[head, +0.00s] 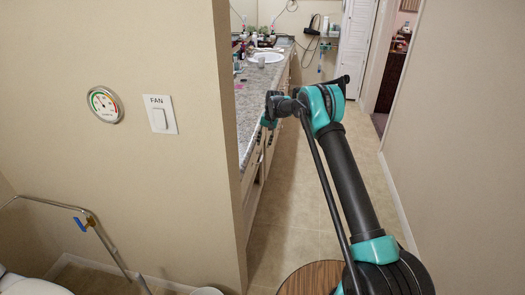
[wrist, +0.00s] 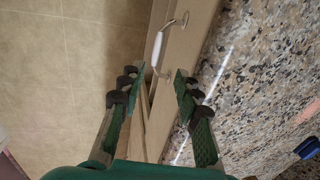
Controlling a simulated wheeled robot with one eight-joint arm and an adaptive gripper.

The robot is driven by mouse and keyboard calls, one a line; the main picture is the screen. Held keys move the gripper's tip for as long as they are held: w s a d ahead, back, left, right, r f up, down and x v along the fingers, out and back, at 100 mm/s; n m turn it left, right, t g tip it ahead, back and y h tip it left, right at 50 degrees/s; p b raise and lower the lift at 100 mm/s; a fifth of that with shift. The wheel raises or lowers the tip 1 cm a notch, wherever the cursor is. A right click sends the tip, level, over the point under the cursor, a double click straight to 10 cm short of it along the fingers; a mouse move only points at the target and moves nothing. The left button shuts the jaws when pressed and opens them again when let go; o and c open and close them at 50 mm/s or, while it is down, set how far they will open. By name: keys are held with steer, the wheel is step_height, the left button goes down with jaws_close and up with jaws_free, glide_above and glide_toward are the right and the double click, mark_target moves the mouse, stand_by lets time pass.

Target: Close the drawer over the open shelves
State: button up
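A beige drawer front (wrist: 183,48) with a white and metal handle (wrist: 157,48) shows in the wrist view, beside the counter edge. My gripper (wrist: 156,80) is open and empty in that view, its fingers pointing toward the drawer front and the handle just beyond the fingertips. I cannot tell whether a finger touches the front. In the head view my gripper (head: 268,122) is at the vanity's front edge, just below counter height. The vanity front (head: 254,192) is seen at a steep angle there, so how far the drawer stands out and the open shelves are unclear.
The speckled countertop (head: 250,100) runs along the left of the passage, with a sink (head: 266,58) and small items farther back. A wall corner (head: 236,200) stands left of my arm.

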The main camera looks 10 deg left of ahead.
steer(key=shift+d+r, duration=0.15)
steer(key=shift+r, duration=0.6)
steer(key=shift+d+r, duration=0.15)
steer(key=shift+r, duration=0.6)
steer(key=shift+d, duration=0.1)
steer(key=s+d+r+t, duration=0.1)
steer(key=s+d+r, duration=0.5)
steer(key=s+d, duration=0.45)
steer(key=s+d+r+t, duration=0.1)
steer(key=s+d+r, duration=0.6)
steer(key=s+d, duration=0.3)
steer(key=s+d+f, duration=0.2)
steer(key=s+d, duration=0.2)
steer(key=s, duration=0.6)
steer(key=s+d+f+t+h, duration=0.1)
steer(key=s+d+f, duration=0.2)
steer(key=s, duration=0.8)
steer(key=s+d+f+t+h, duration=0.1)
steer(key=s+d+f, duration=0.1)
steer(key=s+d, duration=0.5)
steer(key=s, duration=0.3)
steer(key=shift+s+f, duration=0.2)
steer(key=shift+s, duration=0.1)
